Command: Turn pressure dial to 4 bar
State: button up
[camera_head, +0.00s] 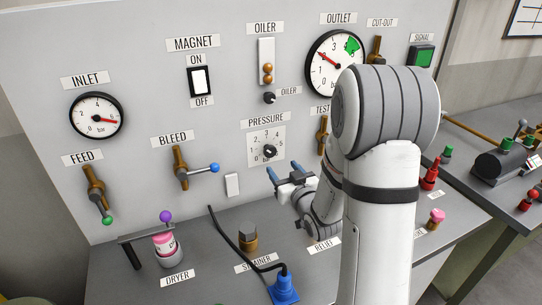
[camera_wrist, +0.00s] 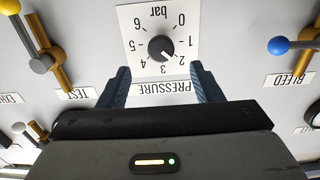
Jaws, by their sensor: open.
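The pressure dial (camera_head: 269,151) is a small black knob on a white square scale plate on the grey panel, under the PRESSURE label. In the wrist view, which is upside down, the dial (camera_wrist: 161,48) shows a light pointer mark aimed near the 2. My gripper (camera_head: 283,172) is open and empty, just below the dial in the head view. In the wrist view, my gripper's blue fingers (camera_wrist: 160,72) stand apart on either side below the knob, not touching it. The distance from the panel is hard to tell.
The test valve (camera_head: 322,135) is to the dial's right, and the bleed valve (camera_head: 180,168) with its blue-tipped lever to its left. A white wall switch (camera_head: 232,185) sits close by. The strainer (camera_head: 248,236) and a black hose with a blue plug (camera_head: 284,288) stand on the bench below.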

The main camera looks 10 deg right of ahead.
aim_at(271, 154)
jog(key=w+p, duration=0.1)
jog(key=w, duration=0.1)
jog(key=w+a+p, duration=0.1)
jog(key=w, duration=0.4)
jog(key=shift+w+a+p, duration=0.2)
jog(key=shift+a+p, duration=0.1)
jog(key=shift+p, duration=0.1)
jog(key=c, duration=0.9)
jog(key=shift+a, duration=0.15)
jog(key=shift+c, duration=0.4)
jog(key=shift+f+b, duration=0.1)
jog(key=shift+b, duration=0.45)
